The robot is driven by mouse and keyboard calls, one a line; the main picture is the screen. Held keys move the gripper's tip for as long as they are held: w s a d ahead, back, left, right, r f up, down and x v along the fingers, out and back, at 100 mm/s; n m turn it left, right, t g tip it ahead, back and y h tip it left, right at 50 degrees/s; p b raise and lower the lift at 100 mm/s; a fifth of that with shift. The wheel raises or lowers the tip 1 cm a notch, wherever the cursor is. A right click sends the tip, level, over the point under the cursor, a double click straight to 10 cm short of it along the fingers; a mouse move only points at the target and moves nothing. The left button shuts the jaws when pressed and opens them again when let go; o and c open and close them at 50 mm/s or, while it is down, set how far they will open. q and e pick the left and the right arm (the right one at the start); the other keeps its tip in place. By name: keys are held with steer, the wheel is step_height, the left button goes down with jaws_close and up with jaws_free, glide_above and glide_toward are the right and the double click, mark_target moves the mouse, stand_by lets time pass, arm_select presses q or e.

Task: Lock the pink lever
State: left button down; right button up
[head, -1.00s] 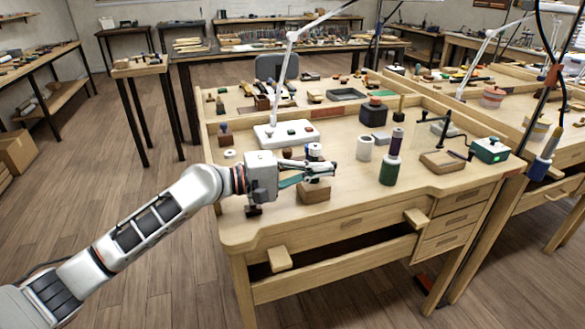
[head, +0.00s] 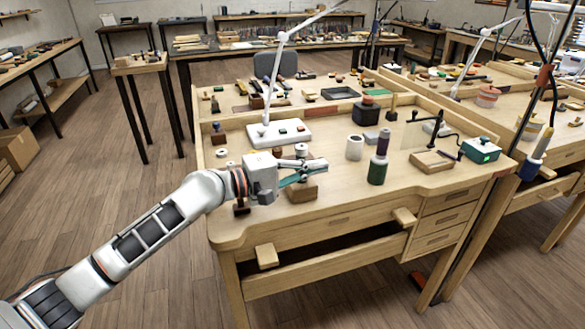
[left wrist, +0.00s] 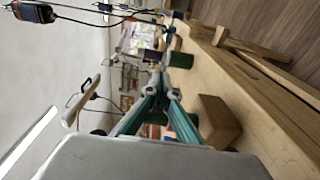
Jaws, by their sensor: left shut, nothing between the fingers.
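My left gripper (head: 325,165) is shut and empty, with teal fingers pointing right. It is over the front left part of the wooden workbench (head: 270,225). In the left wrist view its fingers (left wrist: 160,75) converge to a tip. A brown wooden block (head: 303,194) sits just below and in front of the fingers; it also shows in the left wrist view (left wrist: 218,120). A small white-topped piece (head: 301,149) stands behind the fingers, partly hidden. I cannot make out a pink lever in either view. My right gripper is not in view.
A white lamp base (head: 279,133) is behind. The bench's front strip is mostly clear.

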arm_select(q)
steer(key=shift+w+d, duration=0.2)
steer(key=shift+w, duration=0.2)
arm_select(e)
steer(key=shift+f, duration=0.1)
arm_select(q)
steer(key=shift+w+d, duration=0.1)
stand_by(1.3)
